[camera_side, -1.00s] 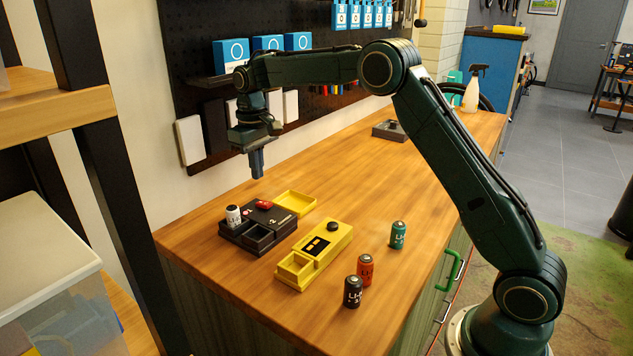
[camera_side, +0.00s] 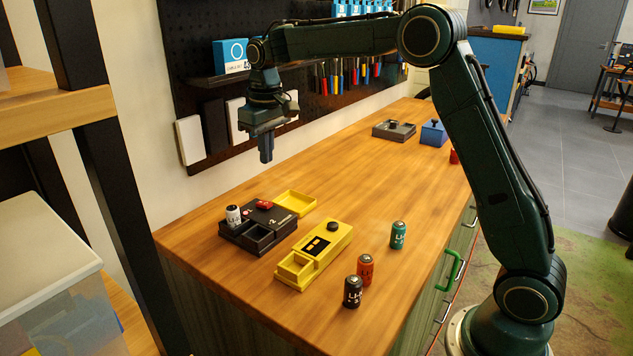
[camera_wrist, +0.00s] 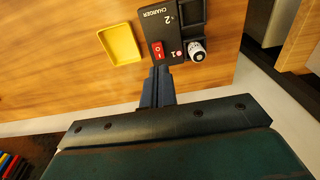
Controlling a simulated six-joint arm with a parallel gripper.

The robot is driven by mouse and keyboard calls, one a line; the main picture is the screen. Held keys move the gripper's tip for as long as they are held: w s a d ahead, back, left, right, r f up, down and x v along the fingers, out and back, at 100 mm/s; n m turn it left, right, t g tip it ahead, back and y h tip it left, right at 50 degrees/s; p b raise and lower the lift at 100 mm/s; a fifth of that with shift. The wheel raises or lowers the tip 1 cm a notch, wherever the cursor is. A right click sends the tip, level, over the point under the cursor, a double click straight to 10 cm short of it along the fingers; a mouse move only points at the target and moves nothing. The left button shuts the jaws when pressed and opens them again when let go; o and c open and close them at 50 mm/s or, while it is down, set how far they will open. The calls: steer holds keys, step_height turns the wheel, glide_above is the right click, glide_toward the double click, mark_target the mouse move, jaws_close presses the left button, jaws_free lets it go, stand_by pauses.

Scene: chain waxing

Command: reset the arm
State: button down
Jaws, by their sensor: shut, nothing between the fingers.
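My gripper (camera_side: 266,148) hangs above the back of the workbench, pointing down, with its fingers shut and empty. In the wrist view its closed fingers (camera_wrist: 161,74) show just below the charger in the picture. The black charger (camera_side: 259,228) sits on the bench below the gripper, apart from it. It has a red switch (camera_wrist: 157,50) and a white battery (camera_wrist: 196,50) at one slot; the battery also shows in the side view (camera_side: 233,215).
A yellow tray (camera_wrist: 119,43) lies beside the charger. A yellow device (camera_side: 316,252) stands in front. Teal (camera_side: 397,235), orange (camera_side: 365,269) and black (camera_side: 352,291) batteries stand near the front edge. A grey box (camera_side: 394,131) and a blue box (camera_side: 434,133) are farther back. A pegboard (camera_side: 215,130) rises behind the bench.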

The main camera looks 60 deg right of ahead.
steer(key=s+a+r+t, duration=0.1)
steer(key=s+r, duration=0.3)
steer(key=s, duration=0.5)
steer(key=s+a+r+t, duration=0.1)
steer(key=s+r, duration=0.3)
steer(key=s, duration=0.5)
steer(key=s+a+f+t, duration=0.1)
steer(key=s+f, duration=0.4)
steer(key=s, duration=1.1)
steer(key=shift+s+a+f+t, duration=0.2)
steer(key=shift+s+f+t, duration=0.2)
steer(key=shift+t, duration=0.5)
